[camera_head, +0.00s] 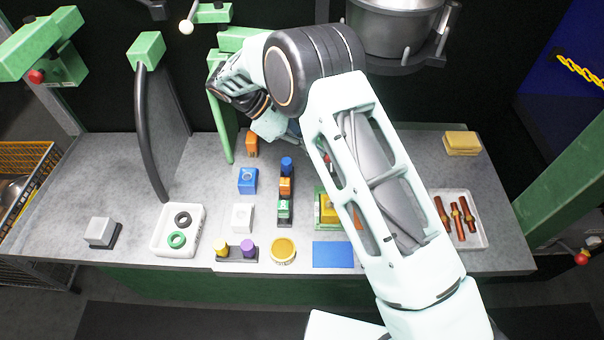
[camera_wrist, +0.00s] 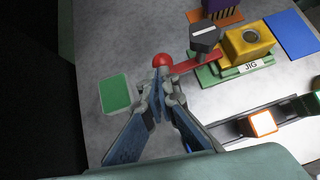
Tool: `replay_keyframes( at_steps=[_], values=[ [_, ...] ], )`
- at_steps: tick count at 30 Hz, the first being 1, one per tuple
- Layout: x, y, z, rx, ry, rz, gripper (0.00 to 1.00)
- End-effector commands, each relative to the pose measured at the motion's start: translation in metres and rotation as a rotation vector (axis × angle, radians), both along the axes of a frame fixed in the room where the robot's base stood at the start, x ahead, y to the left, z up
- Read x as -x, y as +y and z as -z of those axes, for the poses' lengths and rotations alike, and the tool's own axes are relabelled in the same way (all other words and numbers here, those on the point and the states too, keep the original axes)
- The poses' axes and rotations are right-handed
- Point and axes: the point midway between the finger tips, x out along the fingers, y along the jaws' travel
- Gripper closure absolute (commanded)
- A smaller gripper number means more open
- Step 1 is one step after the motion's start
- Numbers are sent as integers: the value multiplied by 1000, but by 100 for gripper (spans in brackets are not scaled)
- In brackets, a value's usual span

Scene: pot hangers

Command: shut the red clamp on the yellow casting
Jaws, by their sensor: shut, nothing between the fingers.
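The yellow casting (camera_wrist: 248,46) sits in a green jig (camera_wrist: 208,77) labelled JIG in the wrist view. In the head view the casting (camera_head: 328,210) is partly hidden by my arm. The red clamp lever (camera_wrist: 197,65) lies low along the jig's side, with a red ball (camera_wrist: 163,61) at its end. A dark clamp head (camera_wrist: 205,37) stands beside the casting; whether it touches the casting is unclear. My gripper (camera_wrist: 159,88) is shut and empty, with its tips close to the red ball. I cannot tell if they touch it.
A green-topped block (camera_wrist: 115,93) lies left of my gripper. A dark rail holds an orange block (camera_wrist: 262,123). A blue mat (camera_wrist: 292,35) lies beyond the casting. In the head view, a tray (camera_head: 484,231) of copper-coloured parts stands right of my arm.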

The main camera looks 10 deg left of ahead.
Motion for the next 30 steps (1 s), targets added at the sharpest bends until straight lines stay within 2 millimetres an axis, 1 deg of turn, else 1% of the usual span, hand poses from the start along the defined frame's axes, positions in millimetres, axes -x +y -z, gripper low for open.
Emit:
replay_keyframes(
  at_steps=[4, 12, 15, 19, 30],
  values=[
    [1, 11, -10, -1, -3, -1, 100],
    [5, 42, -40, -2, -2, -1, 100],
    [6, 49, -47, -1, -1, -1, 100],
    [7, 53, -51, 0, 1, -1, 100],
    [7, 53, -52, 0, 1, -1, 100]
  ],
)
